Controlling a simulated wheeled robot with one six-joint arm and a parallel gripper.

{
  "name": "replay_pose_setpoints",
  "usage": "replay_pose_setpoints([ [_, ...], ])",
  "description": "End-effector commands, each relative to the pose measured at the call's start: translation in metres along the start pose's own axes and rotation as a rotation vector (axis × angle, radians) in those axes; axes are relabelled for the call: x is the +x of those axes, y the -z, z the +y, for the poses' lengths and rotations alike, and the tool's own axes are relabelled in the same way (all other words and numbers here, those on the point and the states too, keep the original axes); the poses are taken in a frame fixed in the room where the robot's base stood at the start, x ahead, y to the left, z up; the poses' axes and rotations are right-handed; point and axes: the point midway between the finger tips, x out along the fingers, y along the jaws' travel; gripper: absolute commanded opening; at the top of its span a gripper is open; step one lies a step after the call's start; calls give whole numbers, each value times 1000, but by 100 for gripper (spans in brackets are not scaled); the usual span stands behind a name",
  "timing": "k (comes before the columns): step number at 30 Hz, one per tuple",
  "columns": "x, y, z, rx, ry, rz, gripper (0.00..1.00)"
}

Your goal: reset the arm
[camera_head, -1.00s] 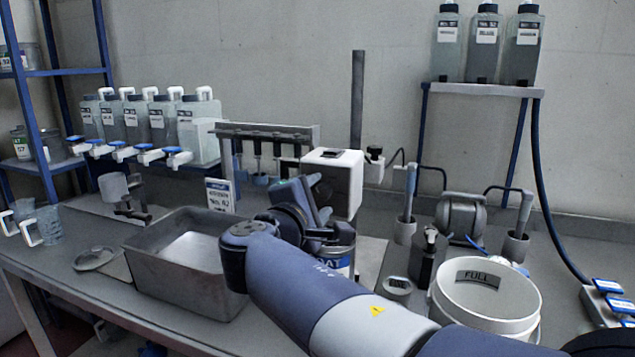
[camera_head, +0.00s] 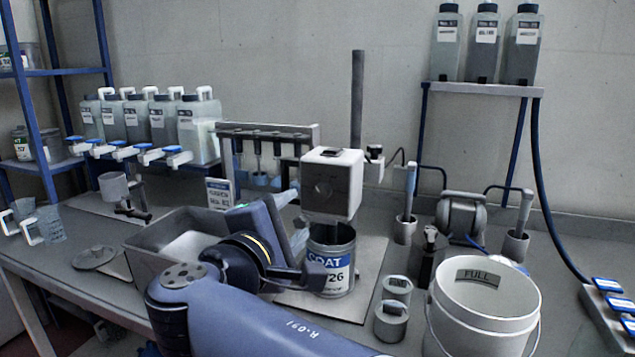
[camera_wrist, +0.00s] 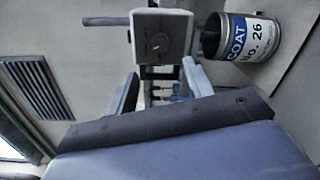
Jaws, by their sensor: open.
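My gripper (camera_head: 292,218) is at the middle of the bench, left of the white mixer head (camera_head: 332,185) and above the right part of the metal tray (camera_head: 160,262). In the wrist view my gripper (camera_wrist: 160,80) has its two fingers spread, with nothing between them. My arm reaches in from the bottom of the head view and covers part of the tray. The open COAT No. 26 can (camera_head: 340,275) stands upright under the mixer head, apart from the fingers. It also shows in the wrist view (camera_wrist: 243,38), to the right of the fingers.
Two small grey cylinders (camera_head: 391,322) and a white bucket marked FULL (camera_head: 485,315) stand at the front right. A row of bottles (camera_head: 160,125) with taps is at the back left. A small rack (camera_head: 268,137) stands behind my gripper. Blue shelving is at the far left.

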Motion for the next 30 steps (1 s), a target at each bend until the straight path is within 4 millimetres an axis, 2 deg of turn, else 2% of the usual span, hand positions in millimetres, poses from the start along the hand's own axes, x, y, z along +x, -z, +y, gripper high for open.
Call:
replay_pose_setpoints([
  [18,107,-2,-1,-1,2,-7,49],
  [20,102,-2,5,-47,1,-3,49],
  [30,102,-2,5,-267,0,-14,49],
])
